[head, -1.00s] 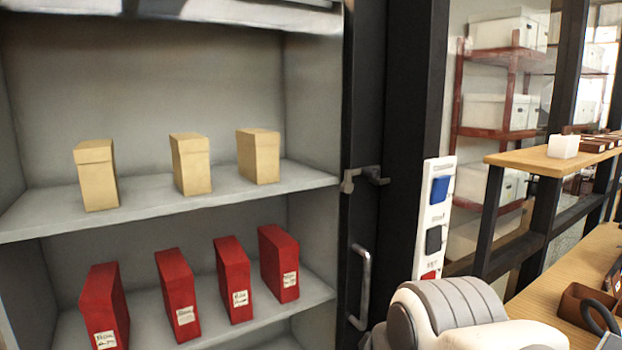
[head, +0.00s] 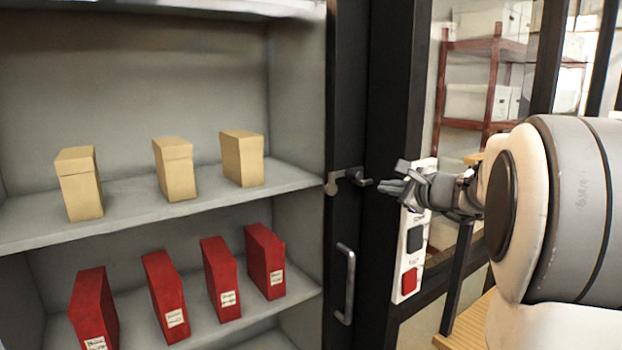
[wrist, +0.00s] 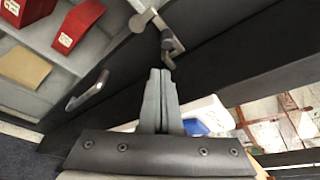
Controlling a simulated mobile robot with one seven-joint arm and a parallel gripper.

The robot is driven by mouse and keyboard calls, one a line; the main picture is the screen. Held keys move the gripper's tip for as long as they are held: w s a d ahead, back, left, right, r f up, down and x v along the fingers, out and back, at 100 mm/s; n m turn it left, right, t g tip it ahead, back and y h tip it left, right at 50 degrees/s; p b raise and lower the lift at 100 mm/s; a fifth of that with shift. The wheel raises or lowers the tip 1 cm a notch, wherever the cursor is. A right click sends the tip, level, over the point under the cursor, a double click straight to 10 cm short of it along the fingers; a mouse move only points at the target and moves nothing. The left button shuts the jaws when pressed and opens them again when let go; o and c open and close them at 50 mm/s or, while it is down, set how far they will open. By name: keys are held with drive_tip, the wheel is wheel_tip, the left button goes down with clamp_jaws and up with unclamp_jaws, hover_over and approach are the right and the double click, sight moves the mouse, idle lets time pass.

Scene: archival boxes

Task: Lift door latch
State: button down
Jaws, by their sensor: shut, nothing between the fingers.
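The door latch (head: 346,180) is a grey metal lever on the dark door frame, beside the shelf opening. It also shows in the wrist view (wrist: 167,42), just beyond the fingertips. My gripper (head: 384,187) is shut and empty, with its fingers pointing left at the latch's right end. In the wrist view the shut fingers (wrist: 159,72) end close to the latch. I cannot tell whether they touch it. A grey pull handle (head: 346,285) is on the door frame below the latch.
Tan boxes (head: 175,170) stand on the upper shelf, and several red boxes (head: 221,280) stand on the lower one. A white panel with coloured switches (head: 410,284) is on the post right of the latch, partly behind my gripper. A red rack (head: 490,90) stands behind glass.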

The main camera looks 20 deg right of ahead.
drive_tip(key=shift+w+d+r+m, duration=0.1)
drive_tip(key=shift+d+m, duration=0.2)
drive_tip(key=shift+d, duration=0.2)
drive_tip(key=p+x, duration=0.2)
drive_tip(key=x, duration=0.8)
drive_tip(key=shift+r, duration=0.1)
drive_tip(key=shift+b, duration=0.7)
drive_tip(key=shift+r+n+b, duration=0.15)
drive_tip(key=shift+n+b, duration=0.2)
drive_tip(key=shift+n, duration=0.05)
